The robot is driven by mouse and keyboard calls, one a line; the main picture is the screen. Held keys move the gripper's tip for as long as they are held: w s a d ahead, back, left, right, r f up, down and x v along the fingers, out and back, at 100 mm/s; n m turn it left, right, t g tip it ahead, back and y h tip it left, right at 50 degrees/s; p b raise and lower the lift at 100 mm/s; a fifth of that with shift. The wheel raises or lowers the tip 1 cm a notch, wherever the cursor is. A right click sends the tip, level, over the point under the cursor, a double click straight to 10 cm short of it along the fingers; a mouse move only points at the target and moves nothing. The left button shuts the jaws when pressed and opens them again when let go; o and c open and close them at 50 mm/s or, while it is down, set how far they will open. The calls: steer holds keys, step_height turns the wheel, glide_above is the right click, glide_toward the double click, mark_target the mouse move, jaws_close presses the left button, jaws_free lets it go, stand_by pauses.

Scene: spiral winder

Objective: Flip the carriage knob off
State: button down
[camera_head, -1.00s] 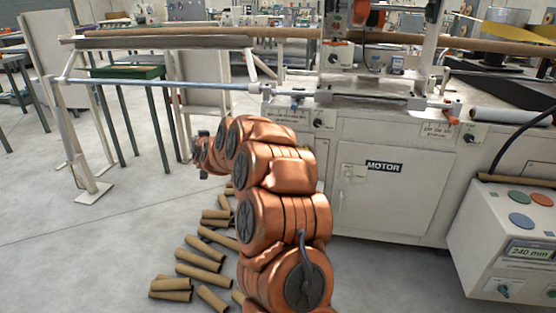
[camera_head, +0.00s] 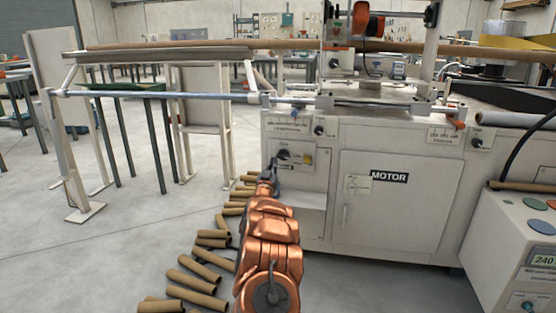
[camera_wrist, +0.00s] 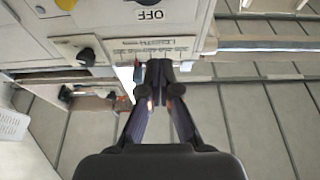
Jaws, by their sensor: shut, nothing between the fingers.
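My gripper (camera_head: 273,168) is shut and empty in front of the left part of the white machine's front. In the wrist view its dark fingertips (camera_wrist: 158,70) meet near the centre. A black knob (camera_head: 283,155) on a panel shows just above and right of the fingertips in the head view. A second black knob (camera_head: 319,130) sits higher to the right. The knob labels are too small to read, so I cannot tell which is the carriage knob.
The white machine (camera_head: 400,215) with its MOTOR door fills the middle right. Cardboard tubes (camera_head: 200,270) lie on the floor at lower left. A control box (camera_head: 525,240) stands at the right edge. A steel rod (camera_head: 165,95) spans the left side.

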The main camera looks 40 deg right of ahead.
mark_target(283, 156)
steer(key=b+x, duration=0.3)
steer(key=x, duration=0.7)
steer(key=shift+f+b, duration=0.1)
steer(key=shift+b, duration=0.2)
steer(key=shift+f+b, duration=1.15)
steer(key=shift+f, duration=0.75)
steer(key=shift+w+a+n+p, duration=0.15)
steer(key=shift+n+p, duration=0.15)
steer(key=shift+p, duration=0.3)
